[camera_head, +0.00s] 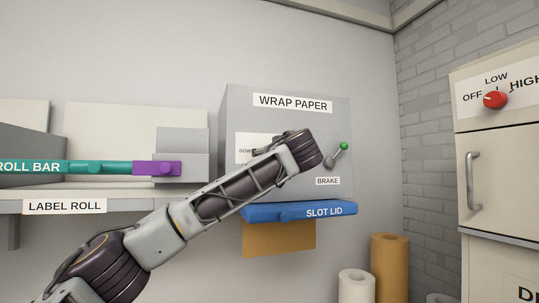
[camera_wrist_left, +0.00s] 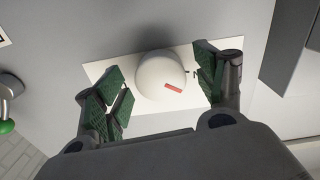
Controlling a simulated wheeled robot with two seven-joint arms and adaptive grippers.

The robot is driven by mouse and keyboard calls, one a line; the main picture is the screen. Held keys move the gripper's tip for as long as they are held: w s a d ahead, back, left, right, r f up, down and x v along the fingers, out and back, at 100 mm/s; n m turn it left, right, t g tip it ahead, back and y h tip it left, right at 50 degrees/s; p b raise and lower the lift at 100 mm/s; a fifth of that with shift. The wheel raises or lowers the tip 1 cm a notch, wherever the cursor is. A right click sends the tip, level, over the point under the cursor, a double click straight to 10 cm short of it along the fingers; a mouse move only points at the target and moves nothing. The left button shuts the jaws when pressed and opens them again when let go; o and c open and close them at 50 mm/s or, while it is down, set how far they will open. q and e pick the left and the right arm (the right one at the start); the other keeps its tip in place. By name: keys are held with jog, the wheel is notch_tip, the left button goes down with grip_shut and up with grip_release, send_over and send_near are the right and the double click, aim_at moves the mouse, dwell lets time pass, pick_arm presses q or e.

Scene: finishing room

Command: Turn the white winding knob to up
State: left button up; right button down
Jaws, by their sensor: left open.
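The white winding knob (camera_wrist_left: 153,70) shows in the left wrist view, round, with a short red mark toward its lower right. It sits on a white plate (camera_wrist_left: 150,107) on the grey wrap paper box (camera_head: 237,110). My left gripper (camera_wrist_left: 161,75) is open, its green-padded fingers on either side of the knob. I cannot tell whether they touch it. In the head view my left arm reaches across the box front and hides the knob. My right gripper is not in view.
A green-tipped brake lever (camera_head: 337,154) is on the box right of my arm. A blue slot lid (camera_head: 325,209) is below, with brown paper (camera_head: 280,240) hanging. A teal and purple roll bar (camera_head: 115,168) is at left, a red dial (camera_head: 495,99) at right.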

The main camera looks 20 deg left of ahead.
pick_arm(q)
jog(key=shift+w+a, duration=0.2)
jog(key=shift+w, duration=0.1)
jog(key=shift+c, duration=0.3)
jog(key=c, duration=1)
